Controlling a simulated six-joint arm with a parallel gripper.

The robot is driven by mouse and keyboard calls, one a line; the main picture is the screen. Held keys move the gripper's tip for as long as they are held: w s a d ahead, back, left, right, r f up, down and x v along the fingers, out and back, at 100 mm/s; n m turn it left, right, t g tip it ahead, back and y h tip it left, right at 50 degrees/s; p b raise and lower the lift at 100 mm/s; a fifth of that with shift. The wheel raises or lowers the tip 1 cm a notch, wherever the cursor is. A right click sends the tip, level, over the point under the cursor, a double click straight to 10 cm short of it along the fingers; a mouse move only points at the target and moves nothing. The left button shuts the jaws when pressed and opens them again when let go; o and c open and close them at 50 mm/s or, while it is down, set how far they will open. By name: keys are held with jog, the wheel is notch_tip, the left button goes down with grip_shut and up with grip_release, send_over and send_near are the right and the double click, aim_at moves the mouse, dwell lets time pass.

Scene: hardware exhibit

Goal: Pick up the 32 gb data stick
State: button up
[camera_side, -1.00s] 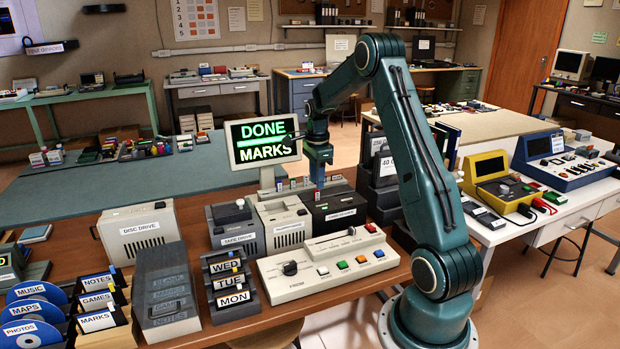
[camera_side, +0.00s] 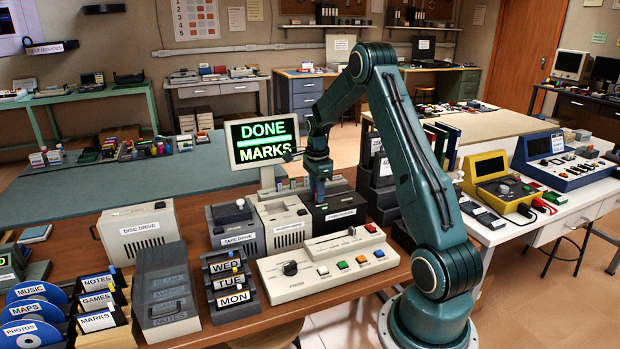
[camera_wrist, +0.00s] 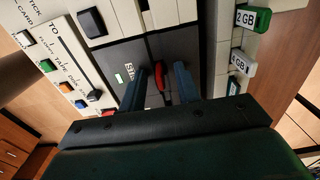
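My gripper (camera_wrist: 160,70) points down over a black box (camera_wrist: 202,50), with its fingers on either side of a small red piece (camera_wrist: 160,77) at the box's slot. Gaps show between the fingers and the red piece. No label shows on it. In the wrist view a green stick (camera_wrist: 253,18) reads "2 GB", and a white label below it (camera_wrist: 242,62) reads only "GB" clearly. I cannot make out a 32 GB label. In the side view my gripper (camera_side: 319,194) is low over the same black box (camera_side: 343,205), its fingertips too small to judge.
A pale control panel (camera_side: 330,265) with a knob and coloured buttons stands in front of the box. A beige drive (camera_side: 285,225) is close at left. Dark tiered racks (camera_side: 385,200) stand at right. The monitor (camera_side: 262,140) behind reads DONE, MARKS.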

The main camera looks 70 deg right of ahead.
grip_shut()
jog(key=shift+r, duration=0.1)
notch_tip(320, 180, up, 20)
dwell(0.7)
jog(key=shift+w, duration=0.15)
dwell(0.5)
